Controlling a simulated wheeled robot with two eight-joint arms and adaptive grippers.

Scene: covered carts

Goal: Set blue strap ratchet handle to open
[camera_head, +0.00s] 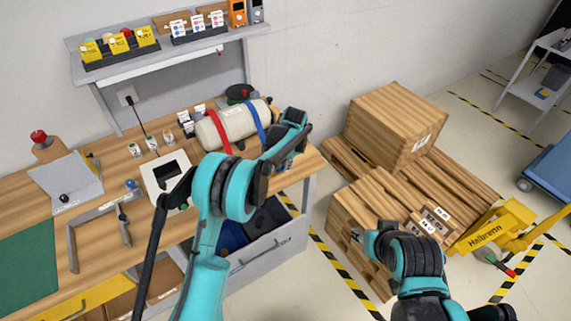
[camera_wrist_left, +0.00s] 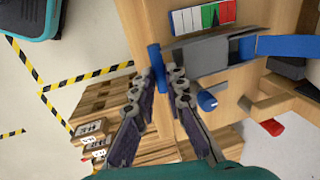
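The blue strap (camera_head: 256,118) runs around a pale cylinder (camera_head: 232,122) on the wooden bench, to the right of a red strap. In the left wrist view the blue strap (camera_wrist_left: 285,45) leads into a grey ratchet body (camera_wrist_left: 208,54). A blue bar, seemingly the ratchet handle (camera_wrist_left: 153,62), stands at the ratchet's left end. My left gripper (camera_wrist_left: 163,76) is open, with its fingertips apart and the bar between them, nearer the left finger. I cannot tell whether they touch. In the head view my left gripper (camera_head: 296,122) hides the ratchet. My right gripper (camera_head: 362,238) is over the crates, its fingers unclear.
A scale with green and red fields (camera_wrist_left: 203,18) and a blue knob (camera_wrist_left: 207,100) are close to the ratchet. An open grey drawer (camera_head: 268,247) is below the bench. Wooden crates (camera_head: 395,130) and a yellow pallet truck (camera_head: 495,228) stand to the right.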

